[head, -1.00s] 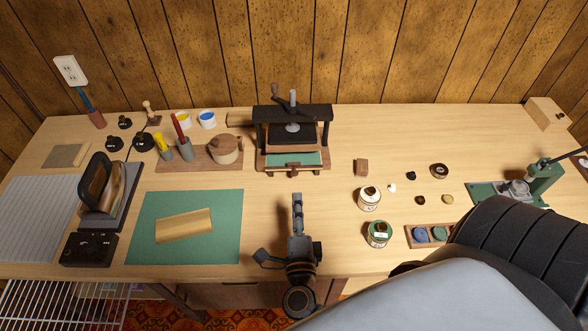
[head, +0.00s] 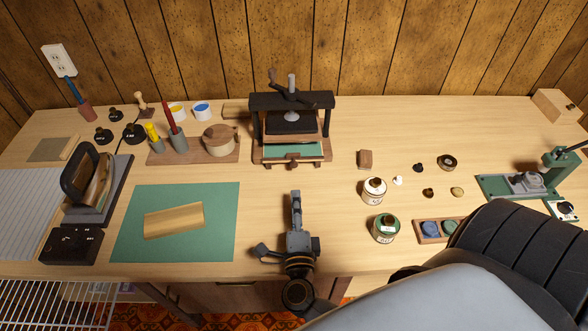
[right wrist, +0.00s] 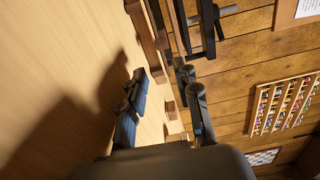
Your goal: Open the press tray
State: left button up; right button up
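The press (head: 291,103) stands at the back middle of the bench, with a black frame and a screw handle on top. Its press tray (head: 293,152) is low at the front, a wooden tray with a green pad and a small brown knob (head: 292,164) on its front edge. My right gripper (head: 296,194) is over the bench in front of the tray, apart from the knob and pointing toward it. In the right wrist view its two fingers (right wrist: 162,78) are spread with nothing between them; wooden and black press parts (right wrist: 147,38) show beyond. My left gripper is not in view.
A green mat (head: 128,225) with a tan piece lies left of my right gripper. A white jar (head: 374,191) and a green jar (head: 385,229) stand to its right. A wooden board (head: 195,151) with cups is left of the press. Bare bench lies between gripper and tray.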

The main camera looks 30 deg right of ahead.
aim_at(294, 166)
jog(key=p+x, duration=0.1)
jog(key=x, duration=1)
jog(key=shift+w+d, duration=0.25)
jog(key=shift+c, duration=0.4)
grip_shut()
